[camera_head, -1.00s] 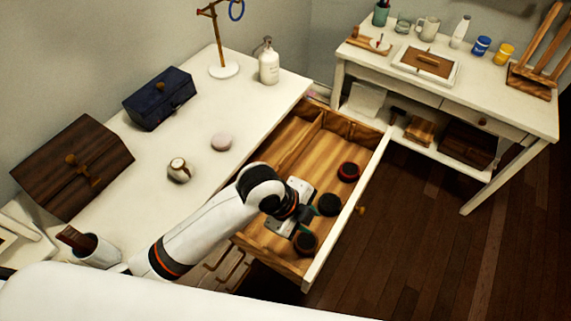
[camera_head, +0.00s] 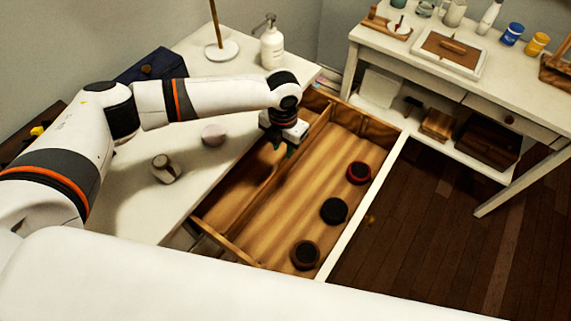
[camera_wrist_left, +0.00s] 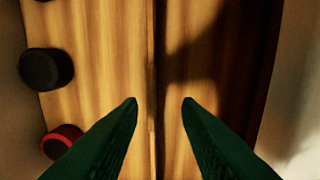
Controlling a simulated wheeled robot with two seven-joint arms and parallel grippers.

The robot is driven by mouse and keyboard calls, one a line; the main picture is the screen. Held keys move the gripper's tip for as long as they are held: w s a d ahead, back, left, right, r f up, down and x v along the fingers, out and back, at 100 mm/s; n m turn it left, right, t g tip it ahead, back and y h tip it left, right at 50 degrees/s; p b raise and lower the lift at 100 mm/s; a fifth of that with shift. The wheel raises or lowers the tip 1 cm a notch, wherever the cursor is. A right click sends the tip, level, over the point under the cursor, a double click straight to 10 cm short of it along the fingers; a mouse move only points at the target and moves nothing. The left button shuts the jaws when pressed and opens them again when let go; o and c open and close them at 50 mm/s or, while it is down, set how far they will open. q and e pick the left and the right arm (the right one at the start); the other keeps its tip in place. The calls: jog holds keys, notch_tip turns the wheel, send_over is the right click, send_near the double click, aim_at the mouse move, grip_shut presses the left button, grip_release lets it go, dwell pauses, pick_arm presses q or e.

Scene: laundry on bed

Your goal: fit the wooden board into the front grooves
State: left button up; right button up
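The open wooden drawer (camera_head: 265,265) juts from the white table. A thin wooden board (camera_wrist_left: 152,60) runs lengthwise inside it as a divider; its far part also shows in the head view (camera_head: 318,126). My left gripper (camera_head: 284,153) is above the drawer's left part, near the board. In the left wrist view its green fingers (camera_wrist_left: 160,102) are apart, with the board's top edge appearing between their tips and no contact visible. My arm and gripper hide some of the board in the head view. I cannot make out the grooves. My right gripper is not in view.
A pale puck (camera_head: 213,134), a small round object (camera_head: 165,168) and a pump bottle (camera_head: 271,46) stand on the white table (camera_head: 140,205).

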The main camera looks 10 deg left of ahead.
aim_at(285, 159)
pick_arm(q)
jog(key=f, duration=0.2)
jog(key=f+p, duration=0.1)
jog(key=f, duration=0.4)
jog(key=shift+s+d, duration=0.3)
jog(key=shift+s, duration=0.05)
jog(key=shift+f, duration=0.5)
grip_shut()
